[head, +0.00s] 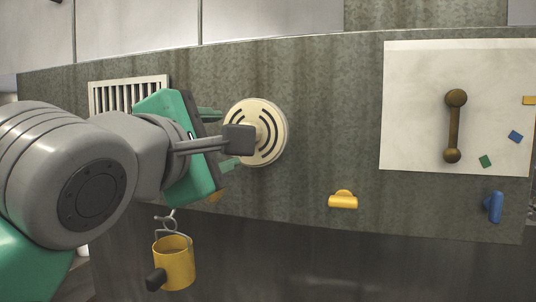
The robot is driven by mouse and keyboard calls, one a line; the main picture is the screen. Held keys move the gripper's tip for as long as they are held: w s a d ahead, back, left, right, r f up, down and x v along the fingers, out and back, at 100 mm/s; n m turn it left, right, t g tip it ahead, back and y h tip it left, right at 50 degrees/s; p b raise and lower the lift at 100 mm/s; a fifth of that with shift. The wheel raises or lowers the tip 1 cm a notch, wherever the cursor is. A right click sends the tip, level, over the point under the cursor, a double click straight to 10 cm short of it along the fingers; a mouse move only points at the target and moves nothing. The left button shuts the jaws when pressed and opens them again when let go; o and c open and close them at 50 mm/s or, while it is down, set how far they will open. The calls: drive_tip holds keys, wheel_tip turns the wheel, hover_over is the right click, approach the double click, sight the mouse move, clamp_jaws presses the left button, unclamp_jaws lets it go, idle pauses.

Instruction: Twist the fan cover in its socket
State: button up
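The fan cover (274,118) is a round cream disc with dark curved slots, set against the stained grey-green wall panel. My gripper (238,139) reaches in from the left, and its near grey fingertip overlaps the left-centre part of the cover. Whether the fingertip touches the cover or sits in front of it is not clear. The far finger is hidden, so the gap between the fingers does not show. The socket behind the cover is also hidden.
A vent grille (128,82) is behind my arm. A yellow mug (174,266) hangs from a hook below. To the right are a yellow clip (343,201), a white board (415,110) with a brass handle (454,126), and a blue hook (494,207). The panel between is clear.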

sight(270, 132)
drive_tip(key=p+x, duration=0.7)
drive_tip(key=x, duration=0.2)
drive_tip(key=shift+r, duration=0.35)
drive_tip(key=shift+w+a+f+b, duration=0.1)
drive_tip(key=shift+a+f+b, duration=0.05)
drive_tip(key=shift+f+b, duration=0.15)
drive_tip(key=c, duration=0.6)
drive_tip(key=m, duration=0.7)
drive_tip(key=shift+a, duration=0.1)
drive_tip(key=o, duration=0.8)
